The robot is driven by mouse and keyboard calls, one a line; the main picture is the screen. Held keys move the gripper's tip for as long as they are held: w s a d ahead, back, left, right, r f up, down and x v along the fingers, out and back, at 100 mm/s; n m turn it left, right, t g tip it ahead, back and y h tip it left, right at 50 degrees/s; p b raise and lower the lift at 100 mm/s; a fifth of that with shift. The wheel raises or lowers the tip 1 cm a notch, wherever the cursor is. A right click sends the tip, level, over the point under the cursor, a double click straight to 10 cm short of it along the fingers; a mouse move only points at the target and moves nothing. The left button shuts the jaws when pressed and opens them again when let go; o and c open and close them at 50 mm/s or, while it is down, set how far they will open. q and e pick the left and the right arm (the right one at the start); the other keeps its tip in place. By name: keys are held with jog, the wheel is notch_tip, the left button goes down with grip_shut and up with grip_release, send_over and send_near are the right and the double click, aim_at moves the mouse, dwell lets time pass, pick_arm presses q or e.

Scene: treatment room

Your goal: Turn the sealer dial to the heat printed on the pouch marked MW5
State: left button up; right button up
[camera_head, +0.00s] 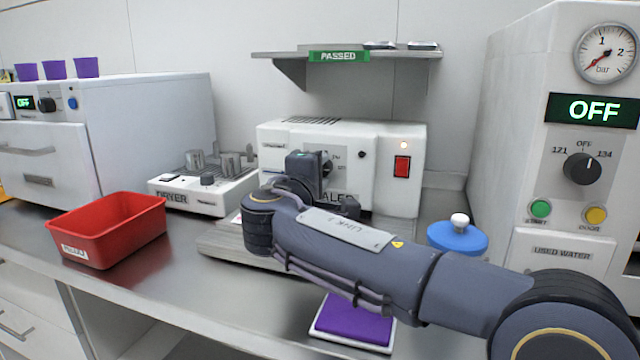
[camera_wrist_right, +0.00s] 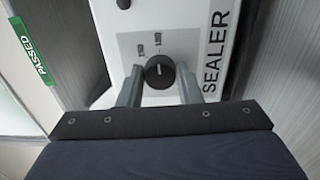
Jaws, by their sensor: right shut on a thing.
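The sealer (camera_head: 395,185) is a white box on the counter with a red switch and a small lit orange lamp. In the right wrist view the sealer's front (camera_wrist_right: 193,20) shows a grey scale panel with a black dial (camera_wrist_right: 160,72). My right gripper (camera_wrist_right: 160,90) has one finger on each side of the dial and is shut on it. In the head view my right gripper (camera_head: 310,172) and arm hide much of the sealer's front. The scale print is too small to read surely. No pouch marked MW5 can be made out. My left gripper is not in view.
A shelf (camera_head: 345,54) labelled PASSED hangs above. A red tray (camera_head: 107,230) and a dryer (camera_head: 203,188) stand left. A blue lidded item (camera_head: 457,237), a purple pad (camera_head: 355,318) and a white machine reading OFF (camera_head: 560,130) are right and in front.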

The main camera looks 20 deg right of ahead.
jog(key=shift+m, duration=0.3)
jog(key=o, duration=0.9)
jog(key=shift+o, duration=0.2)
jog(key=v, duration=0.7)
jog(key=shift+s+a, duration=0.25)
jog(key=shift+s, duration=0.1)
jog(key=shift+f, duration=0.1)
